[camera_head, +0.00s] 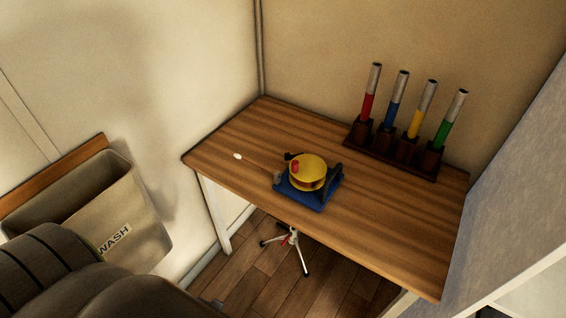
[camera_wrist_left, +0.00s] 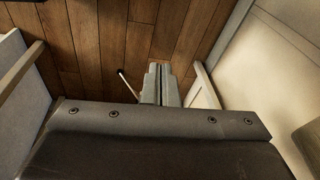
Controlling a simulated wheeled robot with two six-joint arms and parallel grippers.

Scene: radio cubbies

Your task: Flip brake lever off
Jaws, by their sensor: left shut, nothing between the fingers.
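A device on the wooden table (camera_head: 225,160) has a blue base (camera_head: 311,198), a yellow drum (camera_head: 309,168) with a small red knob on top, and dark brackets. No label shows which lever is the brake. My left gripper (camera_wrist_left: 160,72) is shut and empty over the floor in the left wrist view. My right gripper is not visible.
A grey bin marked WASH (camera_head: 135,215) hangs on the left wall. A small tripod (camera_head: 288,240) stands under the table. Walls close off the table's back and left, and a grey panel (camera_head: 520,150) stands at its right.

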